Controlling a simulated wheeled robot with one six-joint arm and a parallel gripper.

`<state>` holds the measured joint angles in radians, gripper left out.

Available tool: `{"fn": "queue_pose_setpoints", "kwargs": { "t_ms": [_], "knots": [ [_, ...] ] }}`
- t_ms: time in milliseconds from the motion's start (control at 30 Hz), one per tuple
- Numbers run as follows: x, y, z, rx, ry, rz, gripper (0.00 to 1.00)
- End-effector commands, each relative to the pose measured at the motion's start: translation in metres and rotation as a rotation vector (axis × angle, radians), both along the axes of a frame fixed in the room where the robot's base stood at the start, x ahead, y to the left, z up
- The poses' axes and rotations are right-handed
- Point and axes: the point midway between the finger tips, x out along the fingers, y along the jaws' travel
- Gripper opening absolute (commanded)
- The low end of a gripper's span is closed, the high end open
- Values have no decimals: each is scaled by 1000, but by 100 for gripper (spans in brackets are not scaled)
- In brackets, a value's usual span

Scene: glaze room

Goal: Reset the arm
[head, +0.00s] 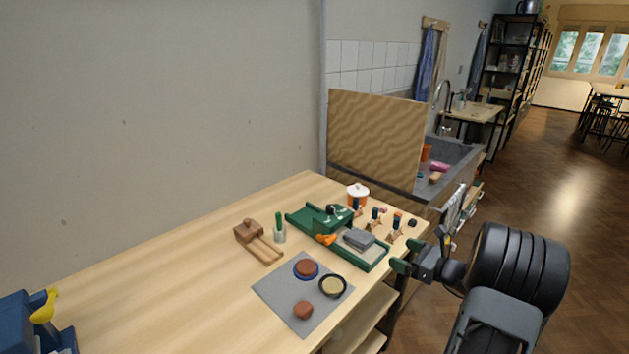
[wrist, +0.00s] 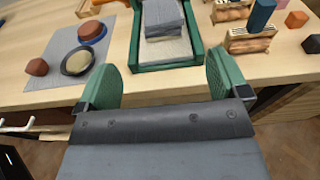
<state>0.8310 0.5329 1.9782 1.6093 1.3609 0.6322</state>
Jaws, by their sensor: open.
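My gripper (head: 409,257) is at the right front edge of the wooden table (head: 150,265), beside the near end of a green tray (head: 372,260). In the wrist view my gripper (wrist: 165,82) shows two green finger pads spread wide apart with nothing between them. The green tray (wrist: 166,68) lies just beyond the fingers in that view, with folded grey cloth-like pieces (wrist: 163,18) in it. My dark arm comes in from the lower right in the head view.
A grey mat (head: 275,292) carries a blue-rimmed dish (head: 306,276), a dark-rimmed dish (head: 333,287) and a brown lump (head: 303,309). A wooden block tool (head: 258,241), a white lidded pot (head: 357,191) and small wooden racks (head: 395,232) stand nearby. The table's left middle is clear.

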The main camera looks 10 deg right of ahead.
Motion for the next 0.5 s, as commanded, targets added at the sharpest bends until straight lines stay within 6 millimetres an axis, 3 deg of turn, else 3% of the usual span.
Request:
{"fn": "queue_pose_setpoints", "kwargs": {
  "t_ms": [133, 267, 367, 500],
  "knots": [
    [-6, 4, -14, -117, 9, 48, 93],
    [-41, 31, -46, -341, 83, 248, 93],
    [-75, 69, -50, -617, 88, 535, 93],
    [-124, 115, -37, -1059, -1, 1016, 93]
  ]
}}
